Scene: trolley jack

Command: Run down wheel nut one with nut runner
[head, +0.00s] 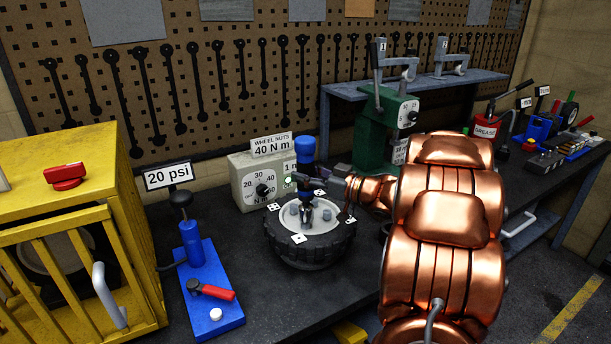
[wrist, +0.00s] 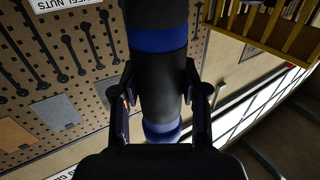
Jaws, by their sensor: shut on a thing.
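The nut runner (head: 305,152), a dark upright tool with blue bands, stands over the wheel (head: 310,246) on the bench. My gripper (head: 312,181) is shut around its body; the fingers clasp both sides of it in the wrist view (wrist: 160,88). The wheel lies flat, with a black tyre, a pale hub and several grey nuts. White tags with pips (head: 298,239) sit around the hub. The tool's lower end is over the hub among the nuts; whether it is seated on a nut, and on which one, I cannot tell.
A wheel-nut torque box (head: 262,182) with a dial and a lit green lamp stands behind the wheel. A blue pump (head: 205,275) under a 20 psi sign and a yellow cage (head: 95,230) are at left. A green press (head: 375,135) is behind right.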

